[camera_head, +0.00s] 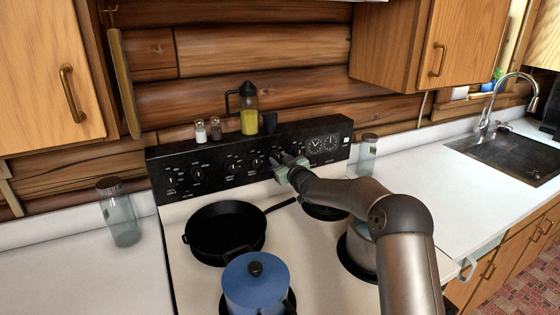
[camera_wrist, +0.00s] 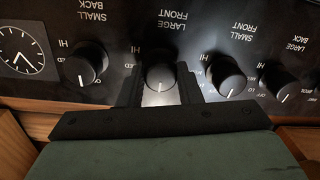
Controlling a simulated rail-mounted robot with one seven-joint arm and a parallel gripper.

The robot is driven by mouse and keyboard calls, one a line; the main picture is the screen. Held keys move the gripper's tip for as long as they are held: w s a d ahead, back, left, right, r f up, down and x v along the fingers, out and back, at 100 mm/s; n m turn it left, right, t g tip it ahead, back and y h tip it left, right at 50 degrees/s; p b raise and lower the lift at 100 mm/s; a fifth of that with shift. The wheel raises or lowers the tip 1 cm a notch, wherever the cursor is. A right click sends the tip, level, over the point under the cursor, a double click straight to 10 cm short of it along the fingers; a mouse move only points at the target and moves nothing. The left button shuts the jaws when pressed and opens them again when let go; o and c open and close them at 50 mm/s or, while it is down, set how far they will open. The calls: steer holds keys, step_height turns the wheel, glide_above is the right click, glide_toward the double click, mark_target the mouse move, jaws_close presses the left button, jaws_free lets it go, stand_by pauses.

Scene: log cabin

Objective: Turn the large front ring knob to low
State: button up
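The large front ring knob (camera_wrist: 160,77) is a black round knob with a white pointer line, on the stove's black back panel. The "LARGE FRONT" label shows upside down beside it in the wrist view. Its pointer line faces the gripper's palm side of that picture. My gripper (camera_wrist: 161,88) has one dark finger on each side of this knob, with no clear gap between fingers and knob. In the head view my gripper (camera_head: 281,162) is at the panel, right of its middle, and hides the knob.
Neighbouring knobs, small back (camera_wrist: 86,64) and small front (camera_wrist: 227,76), sit close on both sides. A black skillet (camera_head: 224,230), a blue pot (camera_head: 256,283) and another pot (camera_head: 361,249) stand on the stove below. A bottle (camera_head: 249,118) and shakers (camera_head: 208,130) stand atop the panel.

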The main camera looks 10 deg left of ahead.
steer(key=shift+m, duration=0.3)
steer(key=shift+c, duration=0.3)
steer(key=shift+f+m+b, duration=0.15)
steer(key=shift+m+b, duration=0.55)
steer(key=shift+m, duration=0.3)
steer(key=m+b, duration=0.1)
steer(key=m, duration=0.4)
steer(key=shift+b, duration=0.4)
steer(key=shift+m, duration=0.3)
steer(key=o, duration=1)
steer(key=shift+c, duration=0.2)
steer(key=b+v, duration=0.4)
steer(key=v, duration=1.3)
steer(key=shift+s, duration=0.25)
steer(key=shift+f, duration=0.15)
